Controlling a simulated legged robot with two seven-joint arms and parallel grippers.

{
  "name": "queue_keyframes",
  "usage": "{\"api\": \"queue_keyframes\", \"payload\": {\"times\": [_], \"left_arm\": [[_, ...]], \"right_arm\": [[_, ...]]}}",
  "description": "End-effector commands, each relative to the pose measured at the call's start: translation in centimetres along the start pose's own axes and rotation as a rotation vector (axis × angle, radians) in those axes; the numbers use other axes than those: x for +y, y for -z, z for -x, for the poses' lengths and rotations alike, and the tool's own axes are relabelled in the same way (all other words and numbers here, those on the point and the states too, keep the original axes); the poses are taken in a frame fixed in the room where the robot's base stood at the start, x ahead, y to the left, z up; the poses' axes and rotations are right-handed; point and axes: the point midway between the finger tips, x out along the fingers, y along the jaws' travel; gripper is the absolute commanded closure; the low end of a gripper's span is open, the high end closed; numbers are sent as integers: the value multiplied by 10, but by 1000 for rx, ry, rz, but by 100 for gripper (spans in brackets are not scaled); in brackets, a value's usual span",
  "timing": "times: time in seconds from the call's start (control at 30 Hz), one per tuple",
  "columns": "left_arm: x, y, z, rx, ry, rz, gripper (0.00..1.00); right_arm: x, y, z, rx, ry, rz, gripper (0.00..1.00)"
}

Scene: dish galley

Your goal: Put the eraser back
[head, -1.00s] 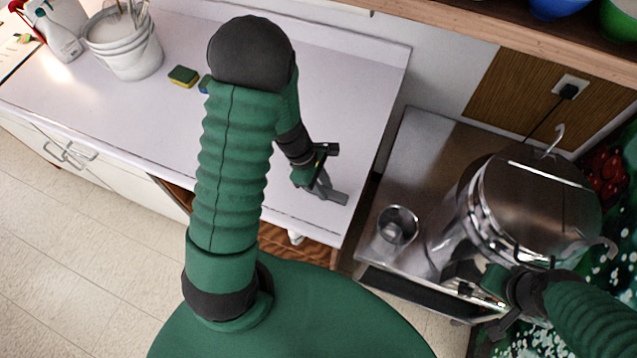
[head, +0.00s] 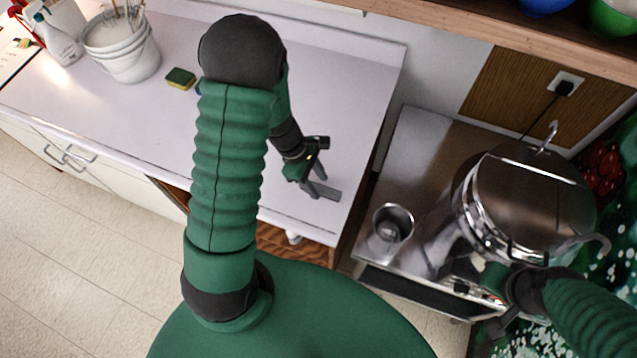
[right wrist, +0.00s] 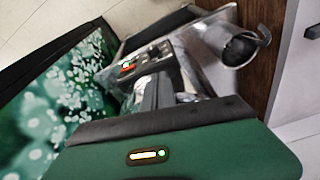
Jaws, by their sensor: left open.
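A yellow-green sponge (head: 180,78), a white bucket (head: 122,50) of tools and a spray bottle (head: 62,35) stand at the counter's left. At right, a metal cup (head: 392,226) and a large urn (head: 525,205) stand on a steel surface. A wooden shelf (head: 490,25) hangs above.

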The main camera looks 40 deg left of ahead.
Motion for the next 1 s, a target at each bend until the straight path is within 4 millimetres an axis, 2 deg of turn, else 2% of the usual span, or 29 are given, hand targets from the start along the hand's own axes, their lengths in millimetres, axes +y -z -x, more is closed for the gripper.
{"api": "queue_keyframes", "payload": {"times": [0.2, 0.3, 0.47, 0.53, 0.57, 0.67, 0.7, 0.8, 0.9, 1.0], "left_arm": [[2, 3, 59, -1, -6, 0, 55], [1, 0, 82, 3, -6, 0, 55], [0, -4, 103, 5, -2, -2, 55], [-6, -12, 105, 27, 9, -84, 55], [-11, -18, 104, 53, 21, -182, 55], [-36, -48, 98, 198, 78, -770, 55], [-43, -59, 96, 261, 98, -1042, 55], [-52, -82, 95, 387, 129, -1592, 55], [-54, -94, 94, 440, 141, -1824, 55], [-52, -92, 94, 441, 142, -1833, 55]], "right_arm": [[0, 2, 7, 0, 0, 2, 100], [-1, 2, 9, 0, 1, 2, 100], [-1, 2, 9, 0, 0, 2, 100], [0, 2, 10, 0, 0, 1, 100], [0, 2, 10, 0, 0, 1, 100], [0, 2, 9, 0, 0, 1, 100], [0, 2, 9, 0, 0, 1, 100], [0, 2, 9, 0, 0, 1, 100], [0, 2, 9, 0, 0, 1, 100], [0, 2, 9, 0, 0, 1, 100]]}}
